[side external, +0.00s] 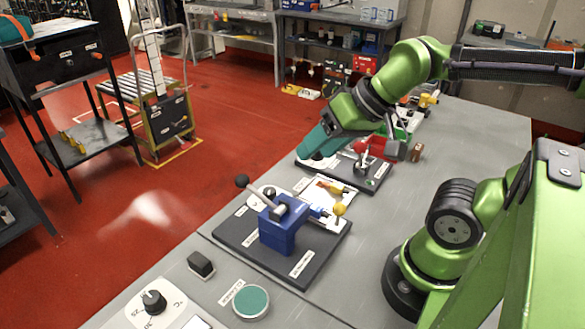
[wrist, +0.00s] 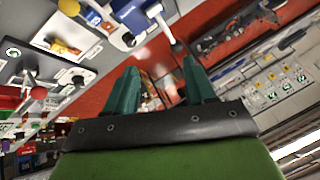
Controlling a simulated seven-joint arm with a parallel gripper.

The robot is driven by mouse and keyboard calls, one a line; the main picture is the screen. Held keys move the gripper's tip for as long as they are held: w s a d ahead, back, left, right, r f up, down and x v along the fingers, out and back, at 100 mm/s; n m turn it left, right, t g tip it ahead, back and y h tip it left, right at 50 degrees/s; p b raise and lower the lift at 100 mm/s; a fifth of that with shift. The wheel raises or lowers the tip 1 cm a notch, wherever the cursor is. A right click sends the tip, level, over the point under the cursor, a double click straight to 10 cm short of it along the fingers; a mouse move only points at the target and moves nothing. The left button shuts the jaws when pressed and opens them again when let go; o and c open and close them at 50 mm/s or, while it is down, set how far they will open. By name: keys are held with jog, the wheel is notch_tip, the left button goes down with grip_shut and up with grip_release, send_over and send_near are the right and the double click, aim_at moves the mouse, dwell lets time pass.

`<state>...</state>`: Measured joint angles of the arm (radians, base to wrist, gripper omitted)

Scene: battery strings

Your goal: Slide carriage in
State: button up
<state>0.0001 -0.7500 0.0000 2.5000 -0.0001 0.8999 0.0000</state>
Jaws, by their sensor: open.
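A blue block fixture (side external: 283,225) stands on a dark baseboard (side external: 240,247), with a black-ball lever (side external: 242,181) at its left. A slide with a yellow knob (side external: 340,208) extends from its right side. I cannot tell for certain which part is the carriage. A blue part (wrist: 132,14), likely this fixture, shows at the top of the wrist view. My gripper (side external: 305,153) is above and behind the fixture, apart from it, near a second board. In the wrist view my gripper's teal fingers (wrist: 160,62) are spread, with nothing between them.
The second dark board (side external: 376,180) behind holds a red-knobbed device (side external: 360,146). A green round pad (side external: 252,301), a small black block (side external: 201,263) and a dial (side external: 153,300) lie toward the front. The grey bench (side external: 345,270) right of the fixture is clear.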

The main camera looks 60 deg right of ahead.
jog(key=m+g, duration=0.2)
jog(key=g, duration=0.3)
send_over(339, 209)
jog(key=w, duration=0.3)
notch_tip(339, 209, down, 4)
jog(key=s+d+f+m+y, duration=0.2)
jog(key=d+f+m+y, duration=0.2)
jog(key=d+f+y, duration=0.1)
jog(key=s+d+f+m+y, duration=0.2)
jog(key=d+f+m+y, duration=0.2)
jog(key=d+f+y, duration=0.1)
jog(key=s+d+f+m+t+y, duration=0.1)
jog(key=s+d+f+m+y, duration=0.1)
jog(key=d+f+y, duration=0.3)
jog(key=shift+d+f+m, duration=0.2)
jog(key=shift+d+m, duration=0.7)
jog(key=shift+d, duration=0.4)
jog(key=shift+w+a+f+y, duration=0.1)
jog(key=shift+a+y, duration=0.1)
jog(key=shift+y, duration=0.1)
jog(key=w+a, duration=0.1)
jog(key=a, duration=0.4)
jog(key=w+a, duration=0.1)
jog(key=a, duration=0.4)
jog(key=w+a, duration=0.1)
jog(key=a, duration=0.5)
jog(key=shift+w, duration=0.1)
grip_shut()
